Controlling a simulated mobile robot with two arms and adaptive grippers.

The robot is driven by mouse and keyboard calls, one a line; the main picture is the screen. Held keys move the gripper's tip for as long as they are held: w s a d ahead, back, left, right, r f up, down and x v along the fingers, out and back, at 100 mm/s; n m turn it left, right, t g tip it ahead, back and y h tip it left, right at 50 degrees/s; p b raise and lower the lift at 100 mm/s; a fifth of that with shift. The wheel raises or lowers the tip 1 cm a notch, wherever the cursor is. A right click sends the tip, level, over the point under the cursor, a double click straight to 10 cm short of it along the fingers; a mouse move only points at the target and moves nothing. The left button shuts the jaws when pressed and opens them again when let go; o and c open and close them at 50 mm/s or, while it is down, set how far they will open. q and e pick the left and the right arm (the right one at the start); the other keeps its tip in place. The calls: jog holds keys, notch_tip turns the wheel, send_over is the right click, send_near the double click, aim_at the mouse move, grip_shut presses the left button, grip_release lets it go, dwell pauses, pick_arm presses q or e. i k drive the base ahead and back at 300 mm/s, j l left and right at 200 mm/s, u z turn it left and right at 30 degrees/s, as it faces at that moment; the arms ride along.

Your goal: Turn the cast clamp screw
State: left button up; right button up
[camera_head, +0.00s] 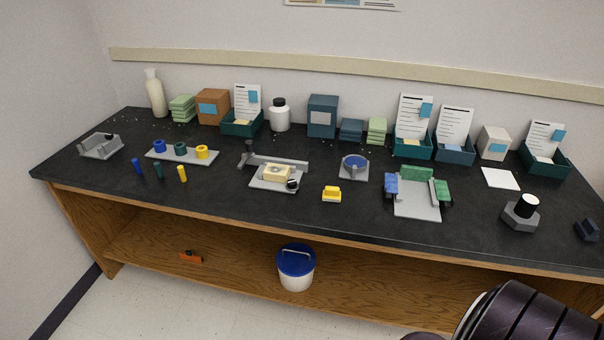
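A grey clamp fixture (262,184) sits on the black bench top near the middle. A cream block (276,173), which looks like the cast, rests on it. A dark round knob (293,184) with a pale face is at the block's front right and looks like the clamp screw. A grey bar (285,162) with a dark upright post at its left end lies behind the block. The screw's thread is too small to make out. Neither of my grippers shows; only a dark, glossy part of my own body fills the lower right corner.
A yellow block (332,194) and a grey stand with a blue dish (355,162) lie right of the clamp. Colored pegs and a grey three-cup strip (182,157) lie left. Boxes, bottles and card trays line the back. A blue-lidded bucket (296,268) stands below.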

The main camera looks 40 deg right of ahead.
aim_at(292, 185)
jog(key=l, duration=1.55)
jog(key=i+u, duration=0.05)
